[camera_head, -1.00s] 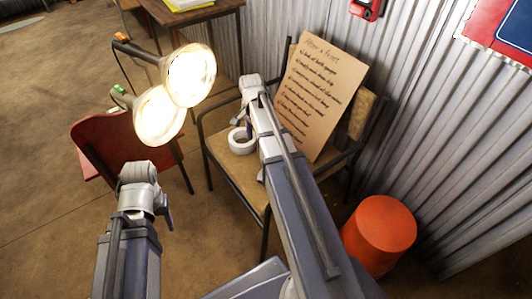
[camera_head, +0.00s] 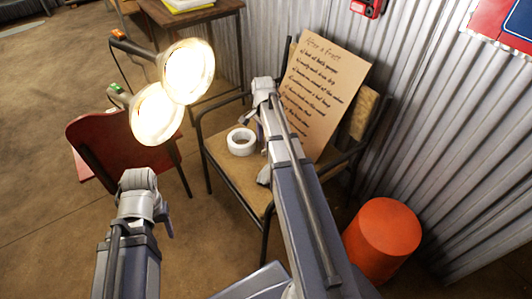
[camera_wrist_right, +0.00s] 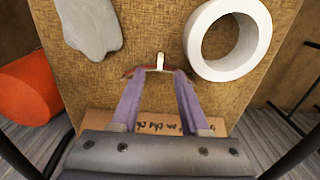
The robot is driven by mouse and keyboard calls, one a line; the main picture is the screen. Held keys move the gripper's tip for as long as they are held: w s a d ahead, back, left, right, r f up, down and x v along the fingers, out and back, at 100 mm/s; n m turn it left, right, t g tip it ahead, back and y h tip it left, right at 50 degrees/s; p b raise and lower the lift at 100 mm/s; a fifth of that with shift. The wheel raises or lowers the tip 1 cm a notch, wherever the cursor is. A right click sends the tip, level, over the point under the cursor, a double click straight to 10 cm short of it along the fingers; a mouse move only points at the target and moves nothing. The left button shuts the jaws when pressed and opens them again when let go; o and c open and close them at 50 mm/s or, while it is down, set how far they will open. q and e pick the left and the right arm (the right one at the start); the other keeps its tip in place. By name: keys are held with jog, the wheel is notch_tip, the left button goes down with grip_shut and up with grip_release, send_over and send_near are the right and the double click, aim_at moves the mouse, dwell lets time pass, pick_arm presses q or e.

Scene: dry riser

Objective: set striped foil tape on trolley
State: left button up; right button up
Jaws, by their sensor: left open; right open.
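A plain white tape roll (camera_head: 241,142) lies flat on the seat of an armchair; it also shows in the right wrist view (camera_wrist_right: 229,40). I see no stripes on it. My right gripper (camera_wrist_right: 158,73) is open over the seat, beside the roll and not around it. A small white and reddish-brown item (camera_wrist_right: 157,66) shows at the fingertips; I cannot tell whether they touch it. In the head view the right gripper (camera_head: 257,125) is partly hidden by its arm. My left gripper (camera_head: 166,222) is open at lower left, far from the roll, mostly hidden. I cannot make out a trolley.
The armchair (camera_head: 225,165) holds a handwritten cardboard sign (camera_head: 318,92) and a grey flat piece (camera_wrist_right: 92,25). An orange-red stool (camera_head: 383,235) stands at right by the corrugated wall. Two lit lamps (camera_head: 188,68) and a red chair (camera_head: 98,140) stand at left.

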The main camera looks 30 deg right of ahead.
aim_at(264, 150)
notch_tip(264, 150, down, 5)
jog(key=b, duration=0.4)
jog(key=shift+a+b, duration=0.1)
jog(key=shift+b, duration=0.2)
jog(key=shift+r, duration=0.1)
grip_shut()
